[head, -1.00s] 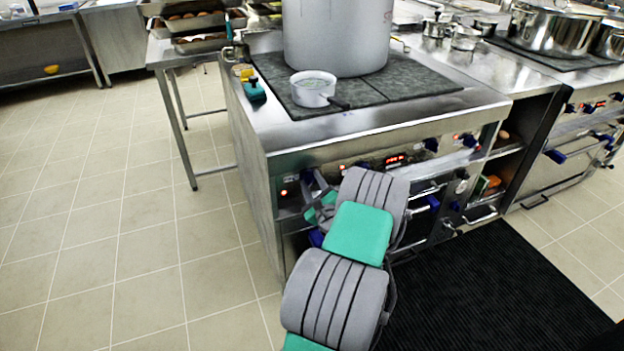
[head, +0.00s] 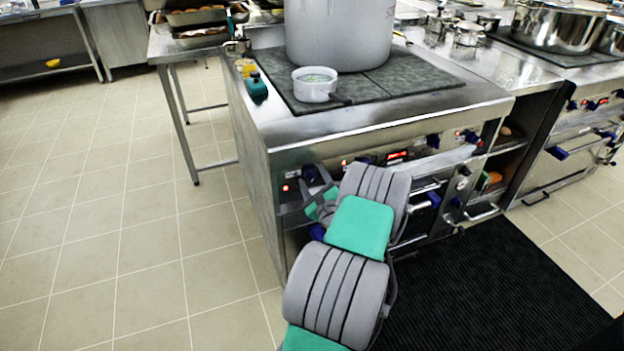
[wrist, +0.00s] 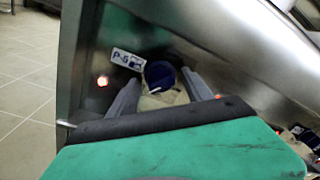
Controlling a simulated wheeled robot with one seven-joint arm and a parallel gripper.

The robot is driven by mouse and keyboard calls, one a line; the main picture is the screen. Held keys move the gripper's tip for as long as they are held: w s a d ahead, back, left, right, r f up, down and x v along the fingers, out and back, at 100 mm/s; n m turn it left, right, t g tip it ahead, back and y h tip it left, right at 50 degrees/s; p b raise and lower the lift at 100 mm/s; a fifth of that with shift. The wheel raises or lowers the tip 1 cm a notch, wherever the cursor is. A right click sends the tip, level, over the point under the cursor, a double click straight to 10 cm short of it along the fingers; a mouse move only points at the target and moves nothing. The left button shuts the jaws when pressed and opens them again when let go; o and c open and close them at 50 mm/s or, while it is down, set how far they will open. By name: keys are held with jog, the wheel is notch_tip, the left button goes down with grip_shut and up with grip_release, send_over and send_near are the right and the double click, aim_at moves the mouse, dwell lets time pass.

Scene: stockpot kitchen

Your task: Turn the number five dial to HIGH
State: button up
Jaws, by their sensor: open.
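A round dark blue dial (wrist: 159,75) with a white pointer mark shows in the wrist view, on the stove's front panel. The mark points toward the lower left of that picture. My gripper (wrist: 160,80) is open, with one finger on each side of this dial; I cannot tell whether they touch it. In the head view my gripper (head: 322,198) is at the left end of the panel, by a blue dial (head: 311,173). A white label (wrist: 126,59) beside the dial is not clearly readable, and I see no readable number five or HIGH.
An orange light (wrist: 102,81) glows left of the dial. Farther right along the panel are a red display (head: 397,155) and another blue dial (head: 433,140). A large stockpot (head: 340,35) and a small white pan (head: 314,84) stand on the cooktop. Floor at left is clear.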

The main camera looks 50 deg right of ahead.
jog(key=b+v, duration=0.1)
jog(key=v, duration=0.6)
jog(key=shift+s+a, duration=0.25)
